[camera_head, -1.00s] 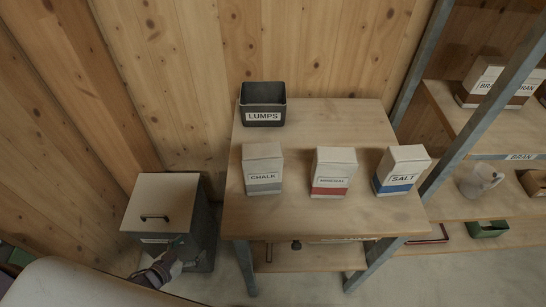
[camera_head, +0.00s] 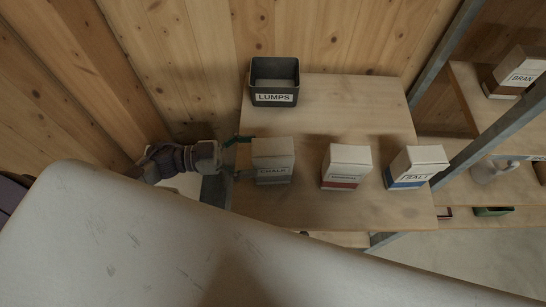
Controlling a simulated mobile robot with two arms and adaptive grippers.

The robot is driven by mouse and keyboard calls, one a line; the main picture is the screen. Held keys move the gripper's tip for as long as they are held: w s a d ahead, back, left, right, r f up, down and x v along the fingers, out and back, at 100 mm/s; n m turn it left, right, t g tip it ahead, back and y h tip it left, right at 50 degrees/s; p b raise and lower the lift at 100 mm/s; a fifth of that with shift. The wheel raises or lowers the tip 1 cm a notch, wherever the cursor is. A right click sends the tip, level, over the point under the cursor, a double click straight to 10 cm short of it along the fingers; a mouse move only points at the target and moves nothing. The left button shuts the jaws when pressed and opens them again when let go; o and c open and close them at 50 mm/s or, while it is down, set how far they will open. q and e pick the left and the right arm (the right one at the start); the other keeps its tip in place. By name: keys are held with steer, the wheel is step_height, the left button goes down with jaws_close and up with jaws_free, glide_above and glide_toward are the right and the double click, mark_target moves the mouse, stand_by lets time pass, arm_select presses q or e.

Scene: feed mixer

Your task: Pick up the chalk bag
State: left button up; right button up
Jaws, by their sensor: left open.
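The chalk bag (camera_head: 274,161) is a white and grey box-shaped pack labelled CHALK. It stands upright on the wooden table (camera_head: 340,110), at the left of a row. My left gripper (camera_head: 246,157) comes in from the left at the bag's left side. Its fingers are open, one toward the far side and one toward the near side of the bag. I cannot tell whether they touch it. My right gripper is not in view.
A mineral pack (camera_head: 346,167) with a red band and a salt pack (camera_head: 414,167) with a blue band stand to the right. A dark LUMPS bin (camera_head: 274,83) stands behind. Shelving with a bran pack (camera_head: 517,72) is at the right. A large pale surface fills the foreground.

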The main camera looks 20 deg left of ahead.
mark_target(273, 162)
arm_select(q)
steer(key=shift+w+d+r, duration=0.1)
steer(key=shift+w+d, duration=0.05)
steer(key=shift+d, duration=0.15)
steer(key=x, duration=0.1)
steer(key=p+x, duration=0.2)
steer(key=x, duration=0.1)
steer(key=shift+d+r, duration=0.2)
steer(key=shift+r, duration=0.05)
steer(key=shift+d+f, duration=0.1)
steer(key=shift+d, duration=0.25)
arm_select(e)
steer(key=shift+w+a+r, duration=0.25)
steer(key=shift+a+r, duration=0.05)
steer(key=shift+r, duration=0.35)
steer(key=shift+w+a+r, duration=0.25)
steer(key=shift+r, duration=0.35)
arm_select(q)
steer(key=shift+c, duration=0.3)
steer(key=shift+a, duration=0.1)
steer(key=shift+c, duration=1.3)
jaws_close()
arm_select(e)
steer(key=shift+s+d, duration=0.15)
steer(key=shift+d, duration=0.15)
